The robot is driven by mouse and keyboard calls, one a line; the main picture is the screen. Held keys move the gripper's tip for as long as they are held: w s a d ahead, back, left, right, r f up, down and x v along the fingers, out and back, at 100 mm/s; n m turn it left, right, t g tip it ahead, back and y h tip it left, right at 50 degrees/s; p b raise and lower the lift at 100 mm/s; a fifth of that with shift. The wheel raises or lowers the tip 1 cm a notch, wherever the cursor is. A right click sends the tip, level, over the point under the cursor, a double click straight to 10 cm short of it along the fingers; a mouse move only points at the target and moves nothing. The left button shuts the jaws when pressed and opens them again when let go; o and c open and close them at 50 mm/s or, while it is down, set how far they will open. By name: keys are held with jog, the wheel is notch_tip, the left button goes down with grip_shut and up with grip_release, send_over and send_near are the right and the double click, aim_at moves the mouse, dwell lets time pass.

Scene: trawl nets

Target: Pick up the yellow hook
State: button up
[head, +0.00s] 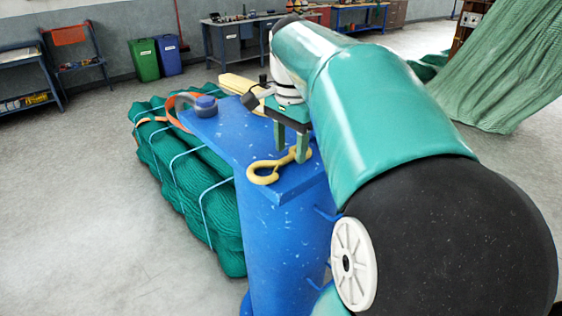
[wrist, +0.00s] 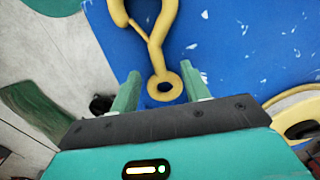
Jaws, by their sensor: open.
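The yellow hook (head: 270,172) lies flat on the near end of the blue stand's top (head: 226,138) in the head view. It has a curved hook at one end and a ring eye at the other. In the wrist view the hook's shank (wrist: 157,56) runs up from the eye, and its curved end is cut off by the top edge. My gripper (head: 290,148) is open above the hook, its fingers pointing down. In the wrist view my gripper's fingers (wrist: 162,88) stand on either side of the eye. I cannot tell their exact height above it.
A round blue-grey item (head: 206,104) with an orange strap (head: 172,108) sits at the stand's far left end. A bundled green net (head: 196,182) lies on the floor left of the stand. A green net (head: 505,75) hangs at right. Open floor lies left.

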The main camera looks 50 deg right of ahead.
jog(key=shift+f, duration=0.5)
jog(key=shift+c, duration=0.5)
grip_shut()
dwell(0.6)
